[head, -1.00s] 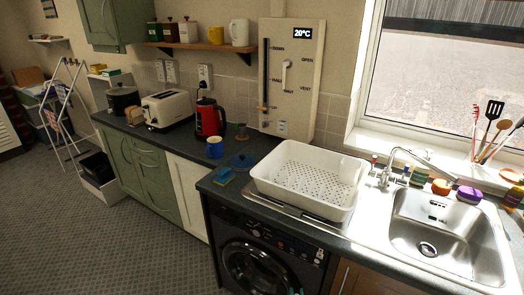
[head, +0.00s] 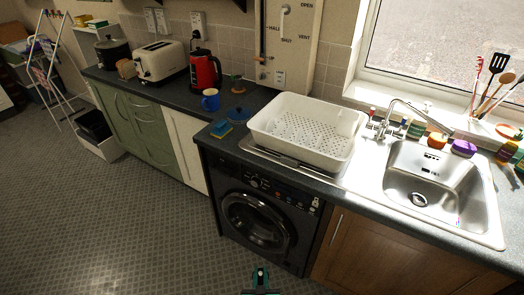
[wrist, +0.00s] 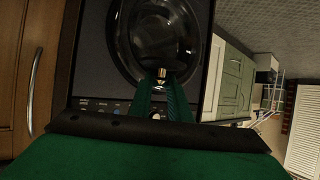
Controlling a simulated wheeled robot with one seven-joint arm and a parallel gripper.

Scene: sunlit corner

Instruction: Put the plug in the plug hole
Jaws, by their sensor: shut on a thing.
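The steel sink (head: 397,222) is at the right in the head view, and its round plug hole (head: 419,199) shows in the basin floor. My gripper (head: 261,274) is at the bottom edge of the head view, low in front of the washing machine, well left of and below the sink. In the wrist view, the green fingers of my gripper (wrist: 163,82) are shut on a small metallic, pale thing, apparently the plug (wrist: 161,74). Its lower part is hidden between the fingers.
The black washing machine (head: 258,213) is under the counter, beside a wooden cupboard door (head: 362,250). A white dish rack (head: 306,133) stands left of the tap (head: 384,127). Sponges and jars line the sink's back. The grey floor (head: 110,220) at left is clear.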

